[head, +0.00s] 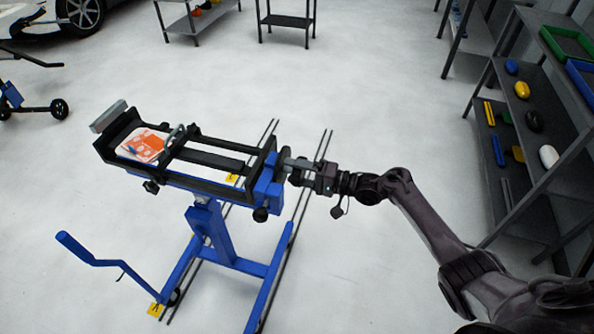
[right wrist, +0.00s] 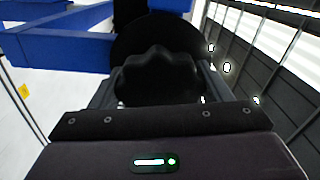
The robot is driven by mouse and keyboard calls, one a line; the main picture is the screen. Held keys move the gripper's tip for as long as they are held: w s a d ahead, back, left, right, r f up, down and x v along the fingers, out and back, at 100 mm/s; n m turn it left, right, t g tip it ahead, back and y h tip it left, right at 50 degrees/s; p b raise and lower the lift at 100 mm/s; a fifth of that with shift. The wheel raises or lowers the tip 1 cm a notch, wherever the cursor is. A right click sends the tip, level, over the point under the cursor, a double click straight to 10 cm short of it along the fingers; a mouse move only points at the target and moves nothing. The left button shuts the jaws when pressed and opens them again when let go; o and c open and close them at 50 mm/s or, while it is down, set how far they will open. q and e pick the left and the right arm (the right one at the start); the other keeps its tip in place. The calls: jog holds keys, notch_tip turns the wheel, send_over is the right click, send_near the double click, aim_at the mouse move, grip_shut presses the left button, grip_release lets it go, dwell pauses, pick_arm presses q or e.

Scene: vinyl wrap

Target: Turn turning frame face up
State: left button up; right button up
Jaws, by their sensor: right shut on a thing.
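The turning frame (head: 210,157) is a black rectangular frame on a blue stand (head: 212,232), at left of centre in the head view. An orange and white sheet (head: 142,146) lies in its left part, beneath a crossbar. My right gripper (head: 294,168) is at the frame's right end and is shut on a black lobed knob (right wrist: 158,78), which shows between the fingers in the right wrist view. The gripped part is mostly hidden in the head view. My left gripper is not in view.
A blue crank handle (head: 90,252) sticks out from the stand toward the lower left. Dark rails (head: 308,190) run along the floor by the stand. A shelf rack (head: 520,130) with several items stands at the right. The pale floor around is mostly clear.

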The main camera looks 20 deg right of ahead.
jog(key=shift+r, duration=0.1)
dwell(0.4)
jog(key=o, duration=1.4)
jog(key=b+v, duration=0.1)
jog(key=v, duration=0.7)
